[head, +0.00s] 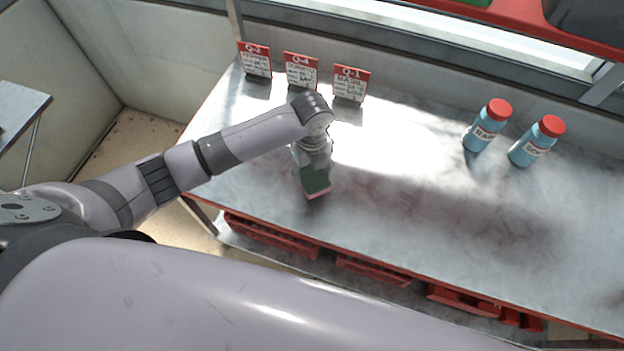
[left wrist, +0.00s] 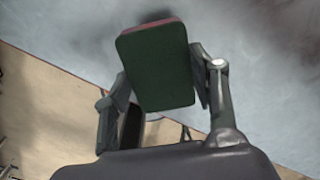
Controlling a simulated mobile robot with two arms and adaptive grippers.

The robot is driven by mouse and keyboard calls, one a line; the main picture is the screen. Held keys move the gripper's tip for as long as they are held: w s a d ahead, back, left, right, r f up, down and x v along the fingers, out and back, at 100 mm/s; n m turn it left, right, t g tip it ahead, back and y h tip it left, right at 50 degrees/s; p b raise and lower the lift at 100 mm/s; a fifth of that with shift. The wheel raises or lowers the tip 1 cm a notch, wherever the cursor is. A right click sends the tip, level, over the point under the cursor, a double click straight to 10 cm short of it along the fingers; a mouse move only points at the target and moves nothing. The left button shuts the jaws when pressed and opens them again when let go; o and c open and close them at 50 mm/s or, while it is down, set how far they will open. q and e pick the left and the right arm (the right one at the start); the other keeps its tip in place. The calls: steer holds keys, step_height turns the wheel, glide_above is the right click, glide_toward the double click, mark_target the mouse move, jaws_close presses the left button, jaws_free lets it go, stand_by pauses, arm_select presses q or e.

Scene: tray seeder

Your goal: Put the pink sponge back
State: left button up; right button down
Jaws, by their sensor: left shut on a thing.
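The sponge (head: 316,182) has a dark green face and a thin pink side; it is at the end of my left arm, over the front left part of the metal table (head: 420,215). In the left wrist view the sponge (left wrist: 157,65) sits tilted between the two fingers, its green face toward the camera and a pink edge along the top. My left gripper (left wrist: 160,85) is shut on it. In the head view the left gripper (head: 314,165) is partly hidden by its own wrist. Whether the sponge touches the table is hard to tell. My right gripper is not in view.
Two blue bottles with red caps (head: 487,125) (head: 537,141) stand at the right. Red trays (head: 372,270) lie below the table. The table's middle is clear.

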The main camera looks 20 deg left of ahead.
mark_target(312, 174)
arm_select(q)
steer(key=shift+f, duration=3)
steer(key=o, duration=1.1)
steer(key=shift+f, duration=0.1)
step_height(312, 174, up, 11)
steer(key=shift+r+b, duration=0.1)
steer(key=shift+b, duration=0.2)
steer(key=shift+r, duration=0.55)
